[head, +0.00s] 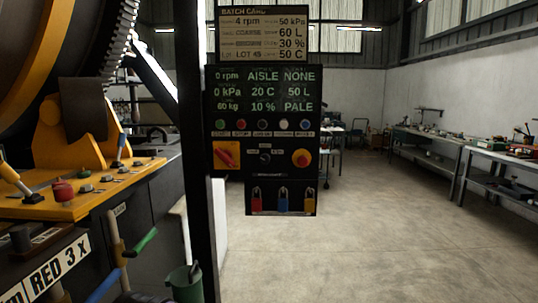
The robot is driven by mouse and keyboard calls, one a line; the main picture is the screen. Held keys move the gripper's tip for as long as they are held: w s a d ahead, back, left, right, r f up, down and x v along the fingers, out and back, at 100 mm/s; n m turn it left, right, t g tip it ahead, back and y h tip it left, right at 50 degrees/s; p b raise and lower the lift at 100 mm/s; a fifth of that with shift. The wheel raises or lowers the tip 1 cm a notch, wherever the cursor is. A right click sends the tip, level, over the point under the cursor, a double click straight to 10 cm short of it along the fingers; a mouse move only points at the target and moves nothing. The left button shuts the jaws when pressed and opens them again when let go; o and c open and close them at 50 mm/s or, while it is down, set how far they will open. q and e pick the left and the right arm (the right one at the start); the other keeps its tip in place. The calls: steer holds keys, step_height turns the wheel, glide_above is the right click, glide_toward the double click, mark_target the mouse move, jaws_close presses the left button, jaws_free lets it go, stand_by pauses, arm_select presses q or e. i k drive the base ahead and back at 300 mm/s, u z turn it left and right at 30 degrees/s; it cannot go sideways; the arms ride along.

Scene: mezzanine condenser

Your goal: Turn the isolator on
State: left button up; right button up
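The isolator (226,155) is a red rotary handle on a yellow square plate, at the left of the black control panel (284,176). Its red handle looks tilted, sloping down to the right; I cannot read any on or off marking. Neither of my grippers shows in the head view, and nothing covers the isolator.
The panel also has a display (264,91), a row of coloured buttons, a black knob (265,158), a red stop button (301,158) and padlocks below. A yellow-topped machine (80,195) and dark post (196,150) stand left. Open floor (350,245) lies right.

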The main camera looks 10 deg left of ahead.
mark_target(226, 156)
steer(key=i, duration=0.95)
steer(key=u, duration=0.4)
